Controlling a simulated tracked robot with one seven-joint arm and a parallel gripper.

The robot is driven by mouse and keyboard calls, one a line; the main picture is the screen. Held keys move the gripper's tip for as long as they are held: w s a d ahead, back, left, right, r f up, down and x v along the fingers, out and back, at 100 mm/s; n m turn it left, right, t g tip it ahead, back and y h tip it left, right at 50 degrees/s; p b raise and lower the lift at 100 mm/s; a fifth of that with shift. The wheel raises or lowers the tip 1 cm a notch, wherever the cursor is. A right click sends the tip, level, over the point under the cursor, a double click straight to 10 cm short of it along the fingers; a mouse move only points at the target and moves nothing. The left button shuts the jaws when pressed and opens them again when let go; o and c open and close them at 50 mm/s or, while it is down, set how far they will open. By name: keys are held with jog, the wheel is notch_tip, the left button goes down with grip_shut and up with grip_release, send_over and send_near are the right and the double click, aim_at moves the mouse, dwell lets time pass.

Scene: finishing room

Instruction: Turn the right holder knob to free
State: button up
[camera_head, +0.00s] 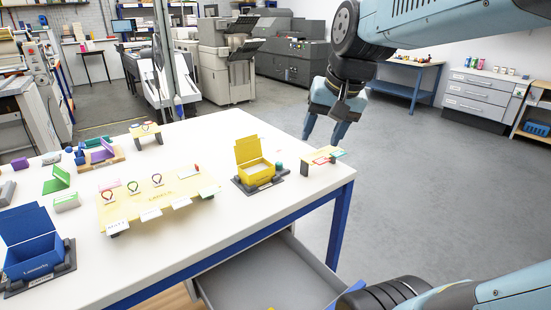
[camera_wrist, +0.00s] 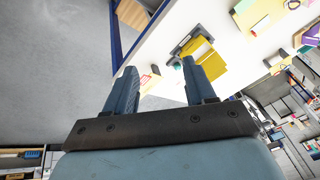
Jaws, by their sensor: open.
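The right holder (camera_head: 262,184) is a dark base near the right edge of the white table, with an open yellow box (camera_head: 254,172) in it. A small teal knob (camera_head: 279,168) stands at the holder's right side; its setting is too small to read. My gripper (camera_head: 324,136) is open and empty, raised above and behind the table's right edge, to the right of the knob and apart from it. In the wrist view, my gripper's two fingers (camera_wrist: 160,76) are spread, and the yellow box (camera_wrist: 208,68) shows beyond the right finger.
A small board with red and green cards (camera_head: 323,156) lies at the table's right edge, close to the knob. A yellow label board (camera_head: 158,203) fills the table's middle. A blue box (camera_head: 32,256) stands at left. An open drawer (camera_head: 262,280) juts out below.

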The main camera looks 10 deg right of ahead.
jog(key=w+d+m+g+y, duration=0.1)
jog(key=w+m, duration=0.3)
jog(key=w, duration=0.4)
jog(key=m+g+y, duration=0.2)
jog(key=m+g, duration=0.1)
jog(key=m, duration=0.8)
send_over(279, 165)
jog(key=w+d, duration=0.1)
jog(key=d, duration=0.5)
notch_tip(279, 165, down, 12)
jog(key=x, duration=1.3)
jog(key=shift+w+a+f, duration=0.15)
jog(key=shift+a+f, duration=0.05)
jog(key=shift+f, duration=0.05)
